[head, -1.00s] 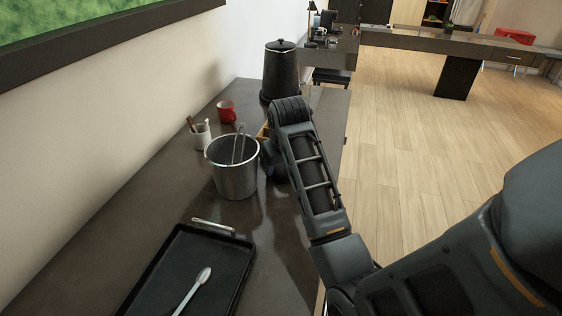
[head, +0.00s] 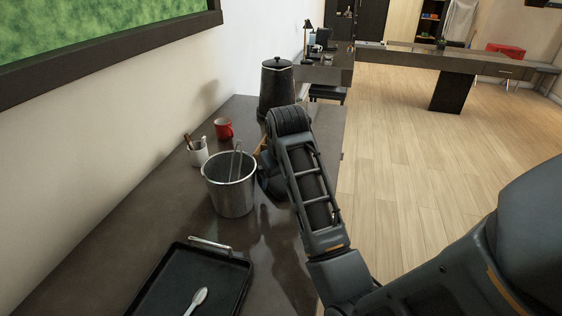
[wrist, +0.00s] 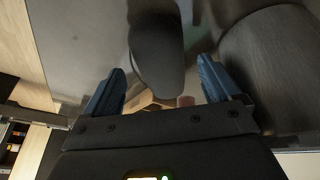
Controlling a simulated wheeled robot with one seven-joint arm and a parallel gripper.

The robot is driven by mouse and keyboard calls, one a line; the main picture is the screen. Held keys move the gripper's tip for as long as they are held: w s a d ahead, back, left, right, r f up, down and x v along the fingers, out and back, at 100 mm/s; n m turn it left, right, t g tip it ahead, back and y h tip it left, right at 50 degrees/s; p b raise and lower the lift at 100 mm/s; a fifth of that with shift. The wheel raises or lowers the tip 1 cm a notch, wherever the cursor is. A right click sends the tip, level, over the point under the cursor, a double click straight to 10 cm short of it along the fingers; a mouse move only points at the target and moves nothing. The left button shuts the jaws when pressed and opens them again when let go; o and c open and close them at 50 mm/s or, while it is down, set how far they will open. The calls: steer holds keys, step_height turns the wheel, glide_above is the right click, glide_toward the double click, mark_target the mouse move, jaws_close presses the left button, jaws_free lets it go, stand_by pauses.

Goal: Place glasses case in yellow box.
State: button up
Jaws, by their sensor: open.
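A dark, smooth, rounded object (wrist: 156,52), which looks like the glasses case, lies ahead of my gripper (wrist: 160,88) in the wrist view. The blue fingers are apart, one on each side of its near end, and I see no clear contact. A tan-yellow piece (wrist: 146,100) shows beyond and below it, between the fingers. It may be part of the yellow box. In the head view a small orange-yellow edge (head: 262,146) shows beside my arm, behind the metal bucket. My arm hides most of that area, and the case is not visible there.
The metal bucket (head: 230,184) with tongs stands close left of my gripper; its wall (wrist: 276,66) fills the wrist view's right. A white cup (head: 199,153), red mug (head: 224,129) and black canister (head: 277,88) stand farther back. A black tray (head: 190,282) with a spoon lies in front.

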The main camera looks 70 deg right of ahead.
steer(key=v, duration=0.9)
steer(key=shift+r, duration=0.1)
steer(key=shift+s, duration=0.1)
